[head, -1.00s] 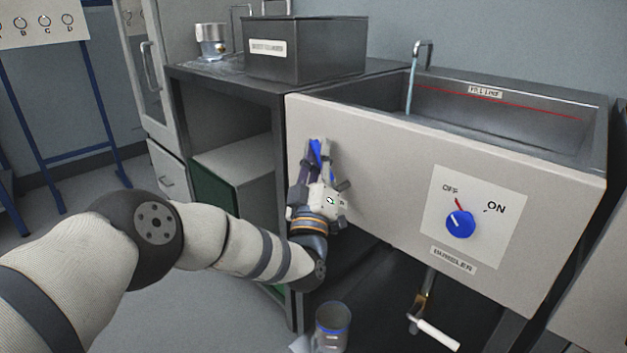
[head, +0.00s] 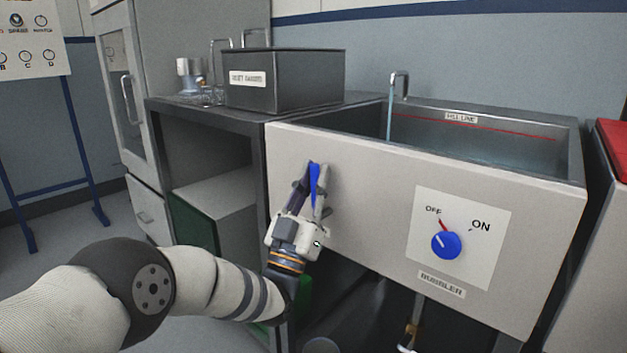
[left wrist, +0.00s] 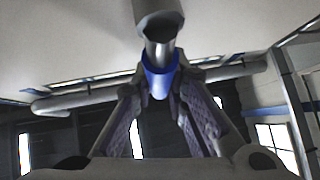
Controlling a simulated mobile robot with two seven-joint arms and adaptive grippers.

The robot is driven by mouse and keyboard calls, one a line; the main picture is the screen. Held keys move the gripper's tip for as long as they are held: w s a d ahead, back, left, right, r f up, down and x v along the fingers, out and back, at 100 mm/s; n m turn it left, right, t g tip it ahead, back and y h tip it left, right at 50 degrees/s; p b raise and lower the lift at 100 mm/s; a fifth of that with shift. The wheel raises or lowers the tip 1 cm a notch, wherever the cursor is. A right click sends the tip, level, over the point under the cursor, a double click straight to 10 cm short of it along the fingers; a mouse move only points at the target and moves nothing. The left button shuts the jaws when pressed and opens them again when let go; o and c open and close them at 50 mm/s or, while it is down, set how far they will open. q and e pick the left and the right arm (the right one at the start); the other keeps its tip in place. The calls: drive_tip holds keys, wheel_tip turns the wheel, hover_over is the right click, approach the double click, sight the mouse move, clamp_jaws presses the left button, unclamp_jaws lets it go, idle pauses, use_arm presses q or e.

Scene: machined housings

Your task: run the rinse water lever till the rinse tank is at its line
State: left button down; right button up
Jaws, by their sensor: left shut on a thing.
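The rinse tank (head: 350,185) is a steel basin behind a light front panel. A thin stream of water (head: 389,122) runs from its bent spout (head: 400,78). Water shows inside, its surface below the red fill line (head: 510,130) on the back wall. The blue rinse water lever (head: 315,178) is on the panel's left part. My left gripper (head: 311,188) is shut on it, its fingers on either side. In the left wrist view the lever's blue part (left wrist: 160,82) and metal stem show between the fingers. My right gripper is out of view.
A blue bubbler knob (head: 446,245) on the panel has its red pointer towards OFF. A dark labelled box (head: 290,80) and a glass vessel (head: 190,75) stand on the counter to the left. A red-topped unit (head: 612,150) is at the far right.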

use_arm(q)
drive_tip(key=shift+f, duration=0.1)
drive_tip(key=c, duration=1.6)
unclamp_jaws()
drive_tip(key=shift+o, duration=0.2)
drive_tip(key=v, duration=1.2)
